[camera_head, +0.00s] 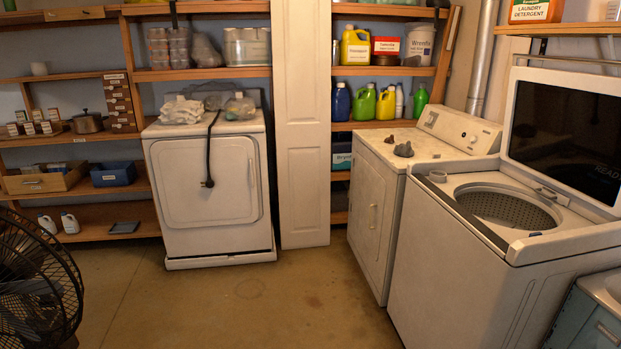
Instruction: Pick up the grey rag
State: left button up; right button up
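Neither of my grippers is in view, and nothing touches the rag.
An open-lidded washer (445,265) stands right of the dryer. Another dryer (205,180) at the back bears pale folded cloth (181,110) and a hanging black cord (210,150). A black fan (35,280) stands front left. The floor (230,310) in the middle is clear.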

aim_at(402, 150)
jog(key=i+z, duration=0.2)
jog(key=i, duration=0.65)
jog(key=i+j+z, duration=0.15)
jog(key=i, duration=0.65)
